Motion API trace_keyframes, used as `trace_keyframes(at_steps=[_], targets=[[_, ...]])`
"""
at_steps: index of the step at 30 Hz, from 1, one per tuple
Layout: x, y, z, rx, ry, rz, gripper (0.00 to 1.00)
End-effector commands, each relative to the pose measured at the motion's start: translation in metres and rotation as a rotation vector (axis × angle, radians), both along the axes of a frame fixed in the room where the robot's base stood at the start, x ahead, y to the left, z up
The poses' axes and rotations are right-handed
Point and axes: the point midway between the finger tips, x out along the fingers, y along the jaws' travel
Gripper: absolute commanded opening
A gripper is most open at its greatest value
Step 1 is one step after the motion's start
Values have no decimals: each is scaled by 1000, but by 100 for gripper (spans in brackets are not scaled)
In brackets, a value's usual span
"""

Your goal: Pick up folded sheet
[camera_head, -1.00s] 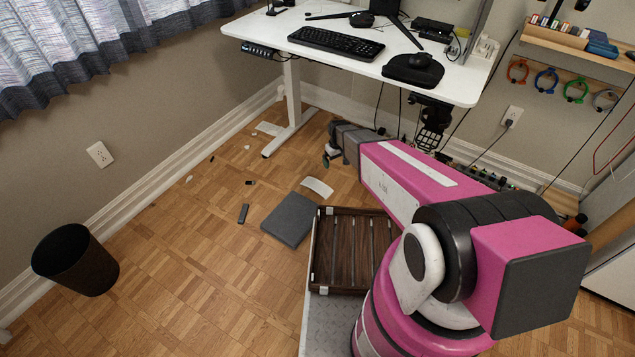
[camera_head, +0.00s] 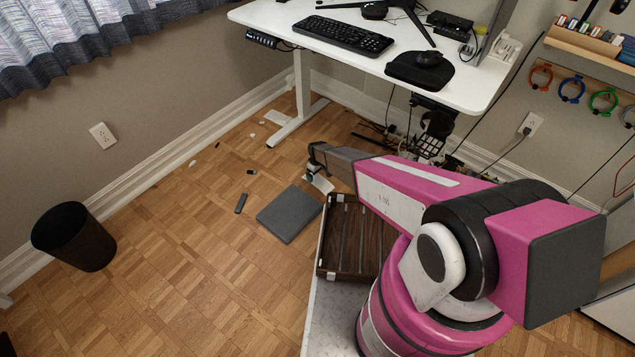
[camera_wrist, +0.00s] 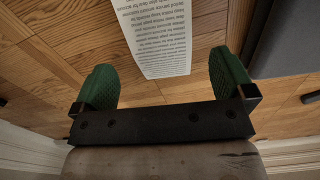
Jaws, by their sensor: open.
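The folded sheet (camera_head: 321,184) is a white piece of paper on the wood floor, partly hidden by my gripper in the head view. In the wrist view the sheet (camera_wrist: 158,38) shows printed text, and its near end lies between the two green fingertips. My gripper (camera_wrist: 164,80) is open, with space between the sheet and each finger. In the head view my gripper (camera_head: 313,170) is low over the sheet. I cannot tell its exact height above the floor.
A dark grey flat square (camera_head: 289,214) lies beside the sheet, and a wooden slatted tray (camera_head: 333,240) is close by. A small dark bar (camera_head: 241,203) and scraps lie to the left. The white desk (camera_head: 468,85) stands behind; a black bin (camera_head: 73,237) stands far left.

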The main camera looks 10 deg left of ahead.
Motion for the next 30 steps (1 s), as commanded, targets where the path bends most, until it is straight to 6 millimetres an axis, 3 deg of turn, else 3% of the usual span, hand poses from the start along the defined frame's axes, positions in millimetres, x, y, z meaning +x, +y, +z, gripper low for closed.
trace_keyframes(at_steps=[5, 13, 21, 22, 25, 26, 30], targets=[[0, -1, -12, 0, 1, -1, 100], [-1, -3, -49, -1, 1, -1, 100], [-2, -4, -52, 0, 0, -1, 100], [-2, -4, -52, 0, 0, -1, 94], [-2, -4, -52, 0, 0, -1, 61], [-2, -4, -52, 0, 0, -1, 57], [-2, -4, -52, 0, 0, -1, 56]])
